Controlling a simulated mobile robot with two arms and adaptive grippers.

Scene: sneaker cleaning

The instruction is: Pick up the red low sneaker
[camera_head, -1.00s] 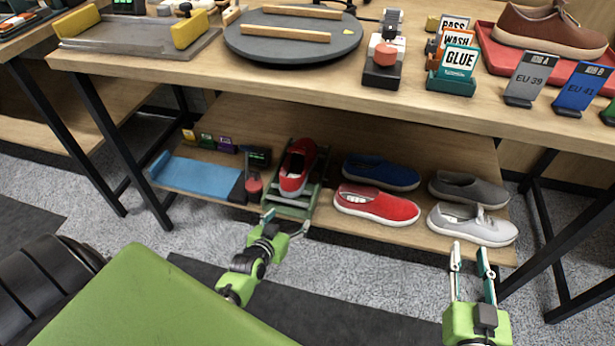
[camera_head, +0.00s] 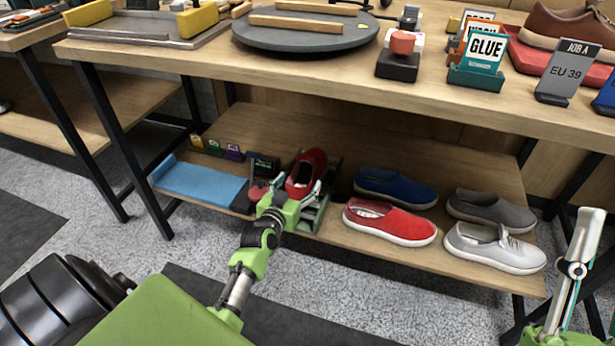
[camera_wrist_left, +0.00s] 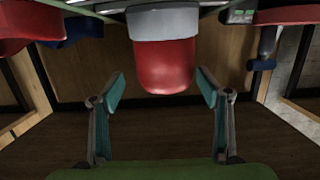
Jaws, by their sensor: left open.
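A red sneaker (camera_head: 307,170) with a light sole stands tilted on a green rack (camera_head: 322,209) on the lower shelf. In the left wrist view the red sneaker (camera_wrist_left: 164,62) shows upside down at the top, its red end between my fingertips. My left gripper (camera_head: 292,194) is open at the near end of this sneaker, one finger to each side, with gaps visible in the wrist view. A second red sneaker (camera_head: 390,222) with a white sole lies flat on the shelf, right of the rack.
A blue shoe (camera_head: 395,187), a dark grey shoe (camera_head: 490,209) and a light grey shoe (camera_head: 494,247) stand to the right on the shelf (camera_head: 350,245). A blue mat (camera_head: 202,182) lies left of the rack. The tabletop (camera_head: 300,75) overhangs the shelf.

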